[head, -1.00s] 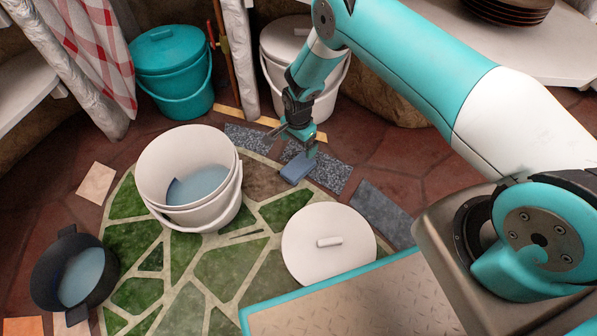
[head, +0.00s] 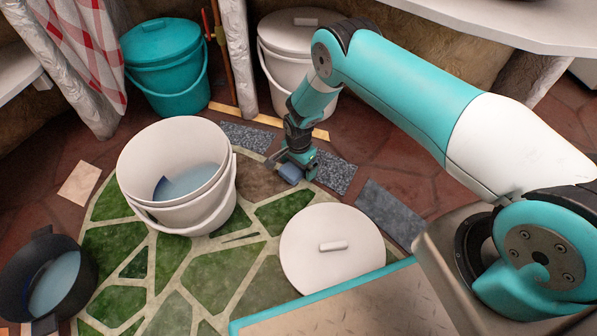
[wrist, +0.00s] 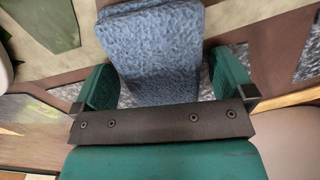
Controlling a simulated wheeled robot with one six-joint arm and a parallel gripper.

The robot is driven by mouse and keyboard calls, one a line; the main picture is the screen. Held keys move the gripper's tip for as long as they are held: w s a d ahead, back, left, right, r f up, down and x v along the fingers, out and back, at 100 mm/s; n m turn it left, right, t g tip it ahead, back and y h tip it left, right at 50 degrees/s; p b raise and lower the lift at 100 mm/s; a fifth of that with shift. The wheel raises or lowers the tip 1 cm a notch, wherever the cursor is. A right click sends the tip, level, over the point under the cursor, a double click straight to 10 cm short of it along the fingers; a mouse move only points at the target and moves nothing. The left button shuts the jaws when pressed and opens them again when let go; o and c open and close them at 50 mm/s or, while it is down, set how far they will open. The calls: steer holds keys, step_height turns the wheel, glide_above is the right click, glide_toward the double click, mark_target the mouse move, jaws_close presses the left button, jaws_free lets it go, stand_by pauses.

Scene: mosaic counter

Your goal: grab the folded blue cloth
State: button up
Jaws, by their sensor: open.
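The folded blue cloth (head: 291,172) lies on the mosaic floor in the head view, right of the white bucket. In the wrist view the cloth (wrist: 155,50) is a textured blue pad reaching down between the two green fingers. My gripper (head: 294,167) is low over the cloth in the head view. In the wrist view my gripper (wrist: 165,85) is open, with one finger on each side of the cloth. The near end of the cloth is hidden behind the dark gripper bar. I cannot tell whether either finger touches it.
The white bucket (head: 185,218) with blue water stands left of the cloth. A round white lid (head: 331,262) lies in front. A dark pot (head: 45,280) is at lower left. A teal bucket (head: 165,72) and a lidded white bucket (head: 300,45) stand behind.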

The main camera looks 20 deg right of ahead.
steer(key=c, duration=0.9)
steer(key=shift+r, duration=0.1)
steer(key=shift+c, duration=0.2)
